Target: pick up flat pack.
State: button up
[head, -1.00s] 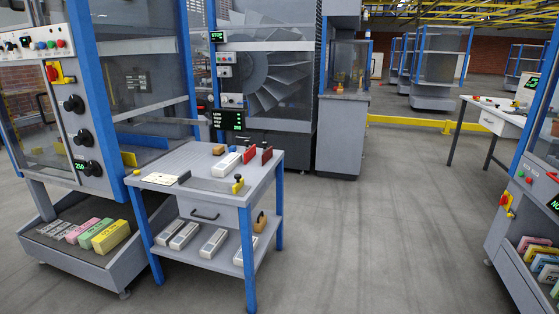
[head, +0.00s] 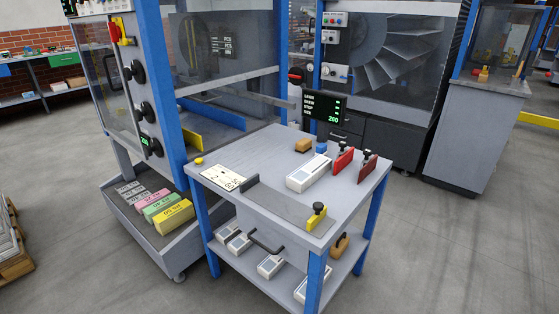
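No object is plainly marked as the flat pack. A white box-shaped pack (head: 308,172) with a grey patch lies flat on the top of the grey table (head: 268,160). Similar white packs (head: 271,266) lie on the table's lower shelf, partly hidden by the table top and drawer handle. Coloured labelled packs, among them a yellow one (head: 173,217), a green one (head: 168,207) and a pink one (head: 153,202), lie in the low tray of the machine at left. My gripper is not in view.
On the table top are red clamp-like blocks (head: 343,163), a yellow block with a black knob (head: 316,218), a tan block (head: 303,146) and a printed card (head: 222,178). A pallet (head: 12,250) stands at the left edge. Floor is clear at right.

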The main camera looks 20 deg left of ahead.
aim_at(305, 176)
jog(key=i+j+u, duration=0.1)
jog(key=i+u, duration=0.2)
jog(key=u, duration=0.15)
jog(key=i+u, duration=0.25)
jog(key=u, duration=0.2)
jog(key=i+l+u, duration=0.1)
jog(key=i+u, duration=0.2)
jog(key=u, duration=0.15)
jog(key=i+j+u, duration=0.15)
jog(key=i+u, duration=0.3)
jog(key=i, duration=0.2)
jog(key=i+j+z, duration=0.25)
jog(key=i+z, duration=0.15)
jog(key=i+j+z, duration=0.6)
jog(key=j+z, duration=0.2)
jog(key=i+j+z, duration=0.15)
jog(key=j+z, duration=0.2)
jog(key=i+j+z, duration=0.1)
jog(key=j+z, duration=0.7)
jog(key=i+j+u, duration=0.15)
jog(key=j+u, duration=0.25)
jog(key=l, duration=0.05)
